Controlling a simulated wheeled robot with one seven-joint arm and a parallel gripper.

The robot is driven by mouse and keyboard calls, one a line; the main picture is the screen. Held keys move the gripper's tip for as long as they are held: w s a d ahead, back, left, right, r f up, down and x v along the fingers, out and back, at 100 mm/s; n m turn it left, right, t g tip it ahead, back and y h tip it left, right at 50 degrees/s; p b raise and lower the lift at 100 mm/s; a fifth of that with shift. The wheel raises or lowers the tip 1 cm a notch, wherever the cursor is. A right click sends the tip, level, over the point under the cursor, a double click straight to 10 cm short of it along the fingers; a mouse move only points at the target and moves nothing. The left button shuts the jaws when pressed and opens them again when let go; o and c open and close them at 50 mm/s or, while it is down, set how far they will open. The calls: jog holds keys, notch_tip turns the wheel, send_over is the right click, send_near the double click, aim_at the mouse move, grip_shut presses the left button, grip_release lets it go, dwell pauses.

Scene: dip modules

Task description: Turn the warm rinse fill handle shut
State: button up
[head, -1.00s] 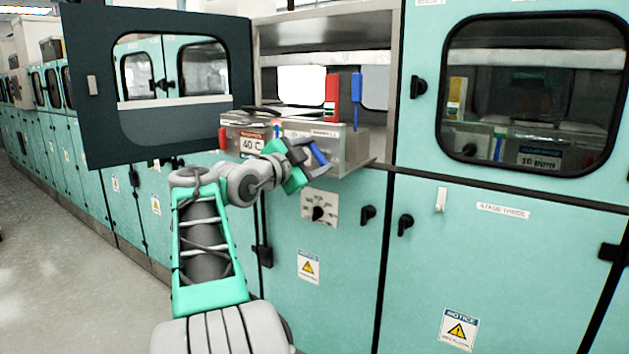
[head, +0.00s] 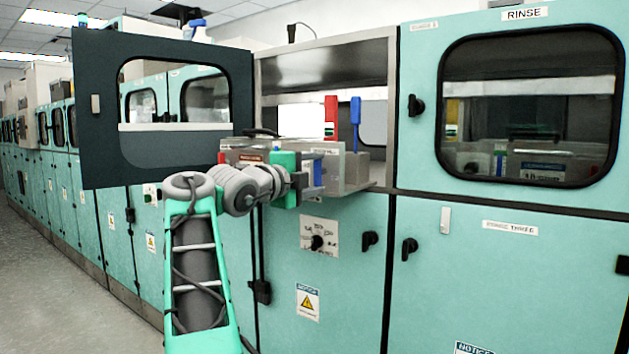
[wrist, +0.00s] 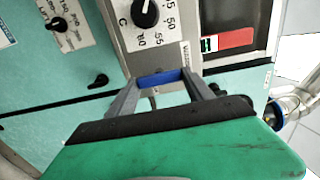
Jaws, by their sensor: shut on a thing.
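The warm rinse fill handle appears as a blue lever (head: 317,172) at the front right of the metal module; it also shows as a blue bar (wrist: 160,78) in the wrist view. My gripper (head: 316,171) has its fingers on either side of the lever, and the wrist view (wrist: 162,80) shows the bar between the fingertips. It is shut on the lever. The lever looks upright in the head view. Its pivot is hidden behind the fingers.
The open dark door (head: 92,160) hangs left of my arm. A red upright handle (head: 330,118) and a blue upright one (head: 355,124) rise behind the module.

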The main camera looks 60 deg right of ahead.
dwell(0.5)
jog(key=o, duration=1.4)
jog(key=shift+c, duration=0.2)
jog(key=w+a, duration=0.1)
jog(key=a, duration=0.6)
jog(key=shift+a, duration=0.4)
jog(key=shift+w, duration=0.1)
